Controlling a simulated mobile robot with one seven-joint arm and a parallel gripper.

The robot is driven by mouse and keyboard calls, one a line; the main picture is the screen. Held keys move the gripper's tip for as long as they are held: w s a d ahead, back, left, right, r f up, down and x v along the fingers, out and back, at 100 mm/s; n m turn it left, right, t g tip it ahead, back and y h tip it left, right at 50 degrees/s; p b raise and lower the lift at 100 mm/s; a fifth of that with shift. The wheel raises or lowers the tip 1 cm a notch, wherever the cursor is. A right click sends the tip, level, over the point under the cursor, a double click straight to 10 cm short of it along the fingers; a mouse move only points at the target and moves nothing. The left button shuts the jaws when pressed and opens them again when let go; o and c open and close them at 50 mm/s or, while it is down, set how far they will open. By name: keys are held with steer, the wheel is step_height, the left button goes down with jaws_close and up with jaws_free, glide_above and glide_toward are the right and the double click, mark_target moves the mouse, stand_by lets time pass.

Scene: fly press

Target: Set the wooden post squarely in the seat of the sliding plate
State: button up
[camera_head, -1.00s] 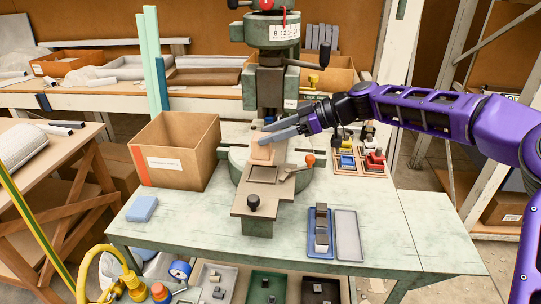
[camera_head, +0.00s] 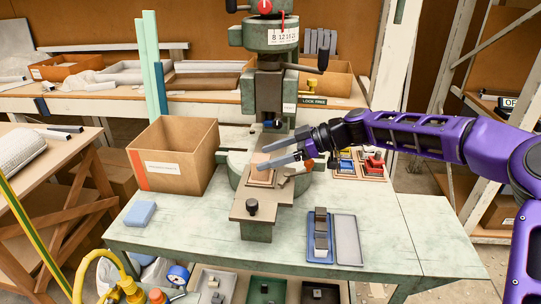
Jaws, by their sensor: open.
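The pale wooden post (camera_head: 262,177) stands at the seat of the sliding plate (camera_head: 245,209), on the front of the press. Its lower part shows below my fingers. I cannot tell whether it sits fully down or square in the seat. My gripper (camera_head: 261,158) reaches in from the right with its two long grey fingers spread, at the upper part of the post. The fingers hide part of the post's top; whether they touch it is unclear. The plate's dark knob (camera_head: 252,206) is at its front end.
The press ram (camera_head: 270,92) hangs behind my gripper. An orange-tipped lever (camera_head: 306,165) lies close to the right of the plate. A cardboard box (camera_head: 180,158) is at left, a blue tray (camera_head: 321,238) at front right. The table's front left is mostly clear.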

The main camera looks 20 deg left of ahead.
steer(key=v, duration=1.2)
steer(key=shift+p, duration=0.35)
